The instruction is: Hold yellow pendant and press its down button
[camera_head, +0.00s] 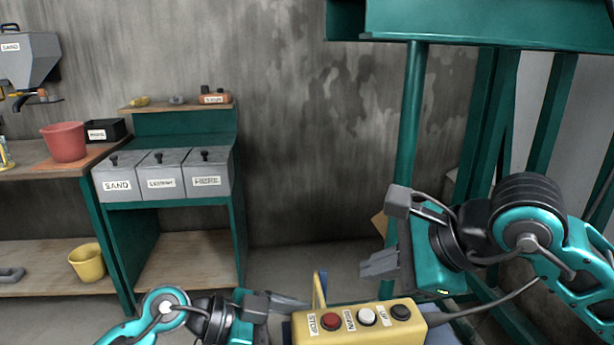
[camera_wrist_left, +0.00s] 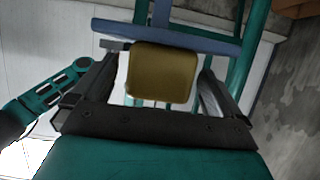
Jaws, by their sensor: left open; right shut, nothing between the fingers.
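The yellow pendant (camera_head: 345,325) is at the bottom centre of the head view, with a red STOP button (camera_head: 331,321), a white DOWN button (camera_head: 367,316) and a dark UP button (camera_head: 400,311) on top. My left gripper (camera_head: 288,301) is at the pendant's left end. In the left wrist view the pendant's end (camera_wrist_left: 160,72) shows between the open fingers of this gripper (camera_wrist_left: 160,64), with gaps on both sides. My right gripper (camera_head: 374,266) is shut and empty, above the pendant, with its tips apart from the buttons.
A teal frame (camera_head: 407,130) stands behind my right arm. A cable (camera_head: 490,303) runs from the pendant's right end. At left are labelled grey bins (camera_head: 162,183), a red bucket (camera_head: 66,142) and a yellow bucket (camera_head: 87,262). Floor shows between bins and frame.

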